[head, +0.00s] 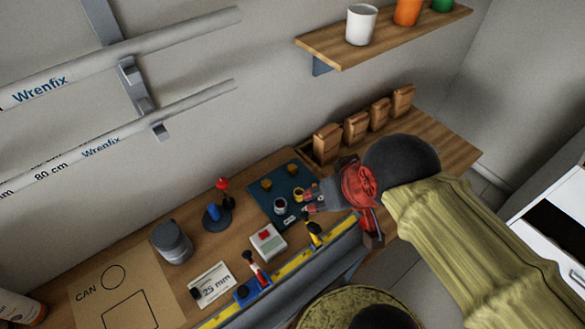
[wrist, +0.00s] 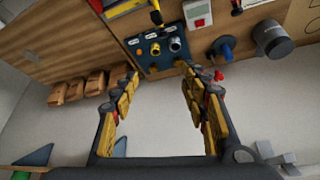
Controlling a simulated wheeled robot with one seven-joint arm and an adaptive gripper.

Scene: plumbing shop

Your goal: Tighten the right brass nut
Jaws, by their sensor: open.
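A dark blue plate (head: 262,201) lies on the wooden bench, with several small fittings on it. A silver fitting (head: 280,204) is nearer the front. My gripper (head: 309,203) is at the plate's right front side and covers part of that edge. In the wrist view the open, empty jaws (wrist: 160,76) point toward the plate (wrist: 148,62); a brass-ringed fitting (wrist: 155,49) and a silver one (wrist: 175,44) show beyond the fingertips. I cannot tell whether a finger touches anything.
A grey cylinder (head: 172,242) is farther left. Wooden blocks (head: 355,128) line the back right; a shelf (head: 385,40) hangs above.

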